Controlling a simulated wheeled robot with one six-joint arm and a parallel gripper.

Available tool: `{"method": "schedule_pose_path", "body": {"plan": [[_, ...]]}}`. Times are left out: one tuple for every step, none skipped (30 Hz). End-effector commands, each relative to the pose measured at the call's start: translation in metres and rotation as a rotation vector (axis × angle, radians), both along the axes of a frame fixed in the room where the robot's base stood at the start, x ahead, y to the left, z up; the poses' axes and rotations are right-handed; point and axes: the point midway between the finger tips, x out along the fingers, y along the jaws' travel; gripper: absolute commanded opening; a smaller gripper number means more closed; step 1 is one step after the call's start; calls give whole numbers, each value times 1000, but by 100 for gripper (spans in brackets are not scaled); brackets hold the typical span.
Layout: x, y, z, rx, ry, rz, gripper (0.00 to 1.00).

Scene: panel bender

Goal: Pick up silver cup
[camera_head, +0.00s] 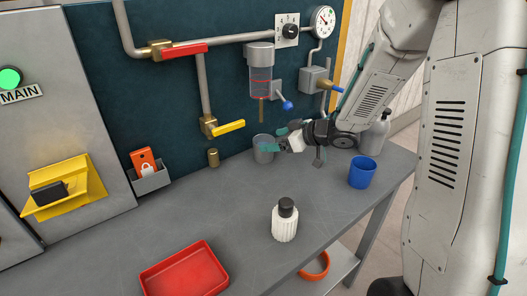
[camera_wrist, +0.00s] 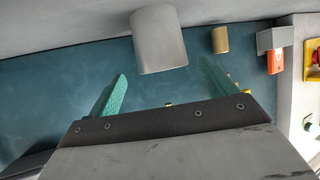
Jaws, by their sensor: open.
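The silver cup (camera_head: 263,151) stands upright on the grey bench near the back panel. My gripper (camera_head: 280,139) is open at its right side, fingers pointing left towards it near rim height. In the wrist view, which looks upside down, the cup (camera_wrist: 160,40) lies ahead, lined up between the two teal fingers (camera_wrist: 163,68). No finger visibly touches the cup. I cannot tell whether the fingertips reach past its near side.
A blue cup (camera_head: 362,172), a white bottle with dark cap (camera_head: 284,222) and a red tray (camera_head: 185,273) are on the bench. A grey bottle (camera_head: 374,138) stands behind my wrist. A brass fitting (camera_head: 213,157) is left of the silver cup; a yellow-handled valve (camera_head: 228,127) is above.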

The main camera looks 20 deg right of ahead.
Motion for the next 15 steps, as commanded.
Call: {"method": "schedule_pose_path", "body": {"plan": [[4,5,-3,0,2,3,84],[6,7,-5,1,2,1,84],[9,9,-7,1,2,1,84],[11,12,-8,-1,2,2,84],[13,14,-10,-1,2,2,84],[16,17,-12,0,1,1,84],[19,20,-14,-1,1,2,84],[22,24,-17,-1,1,2,84],[26,28,-20,-1,2,2,84],[28,31,-22,-2,2,1,84],[32,33,-24,-2,1,0,84],[35,36,-26,-2,1,0,84],[37,38,-27,-2,1,0,84],[39,39,-28,-2,1,0,84],[41,40,-29,-1,0,-2,84]]}}
